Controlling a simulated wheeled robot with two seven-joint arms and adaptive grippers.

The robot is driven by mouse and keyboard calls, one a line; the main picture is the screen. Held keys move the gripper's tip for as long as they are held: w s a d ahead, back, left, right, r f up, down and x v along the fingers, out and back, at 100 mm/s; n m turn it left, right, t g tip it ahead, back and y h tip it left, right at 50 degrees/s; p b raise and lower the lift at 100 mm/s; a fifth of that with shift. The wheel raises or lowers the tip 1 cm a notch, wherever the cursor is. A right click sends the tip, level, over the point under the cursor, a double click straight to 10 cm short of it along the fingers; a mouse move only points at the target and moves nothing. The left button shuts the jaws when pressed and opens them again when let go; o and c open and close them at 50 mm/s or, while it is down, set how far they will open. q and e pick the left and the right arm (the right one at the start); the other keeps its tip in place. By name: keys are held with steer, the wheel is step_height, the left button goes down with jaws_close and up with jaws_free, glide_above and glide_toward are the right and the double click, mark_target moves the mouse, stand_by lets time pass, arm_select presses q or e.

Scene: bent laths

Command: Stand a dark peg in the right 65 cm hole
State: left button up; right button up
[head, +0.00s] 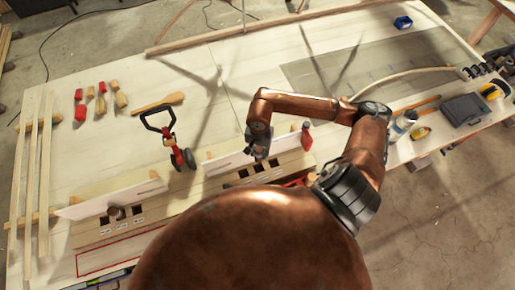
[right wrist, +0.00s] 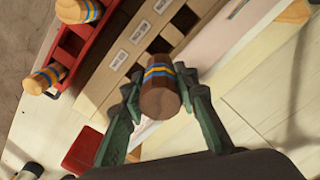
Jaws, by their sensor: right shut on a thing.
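My right gripper (right wrist: 160,110) is shut on a dark brown peg (right wrist: 158,92) with yellow and blue bands. The peg's near end faces the wrist camera; I cannot tell whether its far end is in a hole. A wooden hole board (right wrist: 97,77) with white labels and dark square holes lies just beyond the peg. In the head view my right gripper (head: 262,150) is over the right hole board (head: 226,184), at its back edge, where dark holes show; the peg is not clear there. The left hole board (head: 92,238) has a round reddish thing in one hole. My left gripper is not seen.
A red tray (right wrist: 83,33) holds light wooden pegs (right wrist: 45,77) with bands. Red and wooden pieces (head: 101,105) lie at the back left. A bottle (head: 403,123) and a dark case (head: 465,109) are at the right.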

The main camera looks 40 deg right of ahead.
steer(key=shift+f, duration=0.6)
steer(key=shift+f+b, duration=0.3)
steer(key=shift+f, duration=0.45)
steer(key=shift+s+f+b, duration=0.1)
steer(key=shift+f+b, duration=0.6)
steer(key=shift+f, duration=0.9)
steer(key=shift+f+b, duration=0.55)
steer(key=shift+f, duration=0.25)
steer(key=shift+f+b, duration=0.4)
steer(key=shift+b, duration=0.15)
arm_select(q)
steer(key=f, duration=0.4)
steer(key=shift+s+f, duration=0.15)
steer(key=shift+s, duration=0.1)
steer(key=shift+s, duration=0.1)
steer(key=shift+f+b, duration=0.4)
arm_select(e)
steer(key=shift+a, duration=0.1)
